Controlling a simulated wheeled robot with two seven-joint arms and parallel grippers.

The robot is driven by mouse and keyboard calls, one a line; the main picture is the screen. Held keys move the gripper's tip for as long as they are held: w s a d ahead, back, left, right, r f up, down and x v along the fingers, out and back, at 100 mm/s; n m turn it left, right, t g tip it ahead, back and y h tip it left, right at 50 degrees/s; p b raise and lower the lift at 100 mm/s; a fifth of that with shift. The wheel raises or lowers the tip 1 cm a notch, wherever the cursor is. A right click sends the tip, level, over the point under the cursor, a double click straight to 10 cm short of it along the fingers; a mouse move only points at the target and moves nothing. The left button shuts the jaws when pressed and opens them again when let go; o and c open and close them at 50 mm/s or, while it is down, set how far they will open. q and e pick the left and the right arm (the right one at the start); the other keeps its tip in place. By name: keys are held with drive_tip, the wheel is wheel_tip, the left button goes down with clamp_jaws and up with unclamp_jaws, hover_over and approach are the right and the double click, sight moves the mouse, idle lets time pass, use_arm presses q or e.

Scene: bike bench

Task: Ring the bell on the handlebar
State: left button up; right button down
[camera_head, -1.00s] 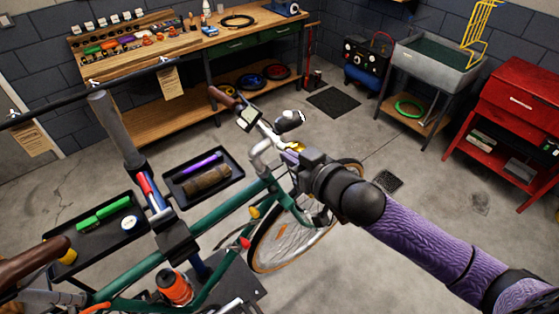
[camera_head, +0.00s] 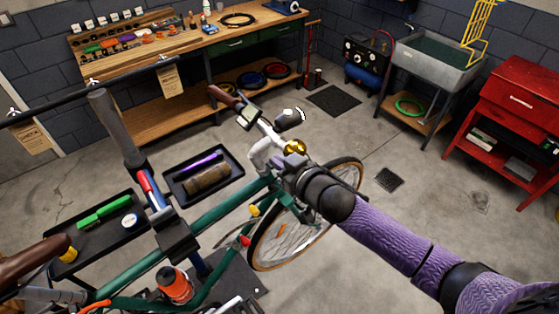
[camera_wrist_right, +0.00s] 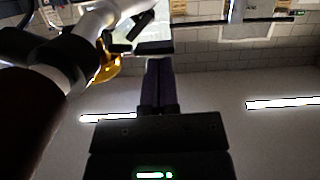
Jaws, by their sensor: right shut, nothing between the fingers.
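The golden bell (camera_head: 295,147) sits on the handlebar (camera_head: 262,155) of a green bike, by the pale bend of the bar. My right gripper (camera_head: 280,170) comes in from the lower right and is just below the bell in the head view. In the right wrist view the bell (camera_wrist_right: 108,68) is at the left beside the bar, and the shut, empty fingers (camera_wrist_right: 158,68) are to its right with a visible gap in the picture. The fingertips are hard to make out in the head view. My left gripper is not in view.
A small display (camera_head: 247,117) and a brown grip (camera_head: 222,95) are on the handlebar near the bell. The front wheel (camera_head: 300,235) lies under my right arm. A workbench (camera_head: 160,60) is behind; open floor lies right.

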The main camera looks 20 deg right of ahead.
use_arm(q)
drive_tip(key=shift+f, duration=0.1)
use_arm(e)
drive_tip(key=shift+a+f+n+h, duration=0.2)
drive_tip(key=shift+f+n+h, duration=0.15)
drive_tip(key=shift+n, duration=0.25)
use_arm(q)
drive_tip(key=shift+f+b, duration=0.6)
drive_tip(key=shift+b, duration=0.1)
use_arm(e)
drive_tip(key=shift+s+a+f+n+t+h, duration=0.1)
drive_tip(key=shift+f+n+t+h, duration=0.25)
drive_tip(key=shift+n, duration=0.4)
drive_tip(key=shift+s+a+f+n+t+h, duration=0.15)
drive_tip(key=shift+f+n, duration=0.3)
drive_tip(key=shift+n, duration=0.3)
drive_tip(key=shift+w+d, duration=0.1)
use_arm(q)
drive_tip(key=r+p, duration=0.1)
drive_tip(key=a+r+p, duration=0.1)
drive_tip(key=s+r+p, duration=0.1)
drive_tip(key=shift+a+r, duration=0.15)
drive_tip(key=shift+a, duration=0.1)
use_arm(e)
drive_tip(key=s+d+r, duration=0.1)
drive_tip(key=s+r, duration=0.5)
drive_tip(key=s, duration=0.3)
drive_tip(key=shift+s+d, duration=0.15)
drive_tip(key=shift+s, duration=0.25)
